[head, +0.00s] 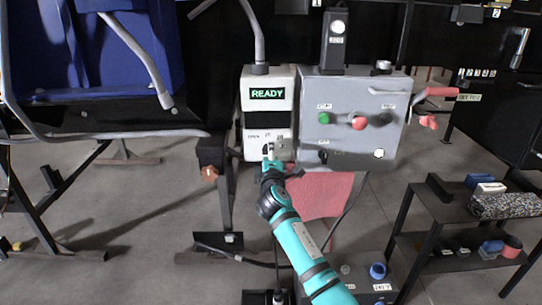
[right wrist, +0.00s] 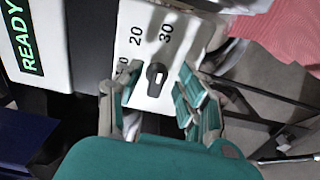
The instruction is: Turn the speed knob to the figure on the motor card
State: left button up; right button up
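The speed knob (right wrist: 156,75) is a small dark pointer knob on a white panel, with the figures 20 and 30 beside it and another figure partly hidden. In the head view the white panel (head: 252,151) sits below the green READY display (head: 268,93), and my gripper mostly covers the knob. My right gripper (right wrist: 152,88) is open, with one finger on each side of the knob; contact cannot be told. It also shows at the panel in the head view (head: 273,157). I cannot make out a motor card for certain. My left gripper is not in view.
A grey control box (head: 345,125) with green, red and black controls adjoins the panel on the right. A red handle (head: 436,92) sticks out from its side. A dark shelf stand (head: 440,212) is at the right.

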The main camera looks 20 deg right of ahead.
jog(key=shift+s, duration=0.1)
jog(key=v, duration=1.2)
